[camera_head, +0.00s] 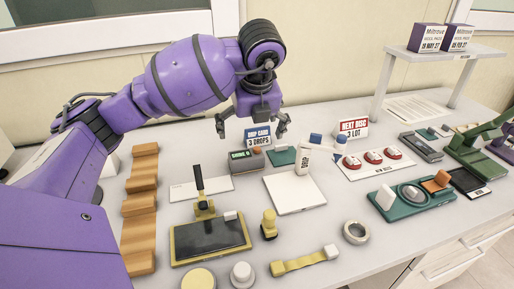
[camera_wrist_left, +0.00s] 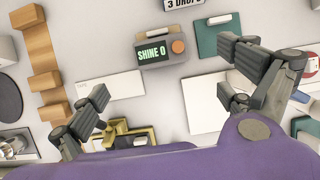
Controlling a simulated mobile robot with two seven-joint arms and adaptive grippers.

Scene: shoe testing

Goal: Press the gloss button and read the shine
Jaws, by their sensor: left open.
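The gloss meter is a small dark grey box (camera_wrist_left: 166,61) with a lit display (camera_wrist_left: 153,54) that reads "SHINE 0" in green. A round orange button (camera_wrist_left: 178,46) sits on its right side. In the head view the meter (camera_head: 243,165) stands near the middle of the table, with its display small. My left gripper (camera_head: 250,124) is open and empty above and behind the meter. In the left wrist view its fingers (camera_wrist_left: 170,96) are spread wide, with the meter beyond them and touching neither. My right gripper is not in view.
A "3 DROPS" sign (camera_head: 257,138) stands behind the meter, and a green pad (camera_head: 282,157) lies right of it. White sheets (camera_head: 295,198) lie nearby. A black-handled tool on a dark plate (camera_head: 210,240), wooden blocks (camera_head: 139,205) and a shoe-disc card (camera_head: 375,172) surround the area.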

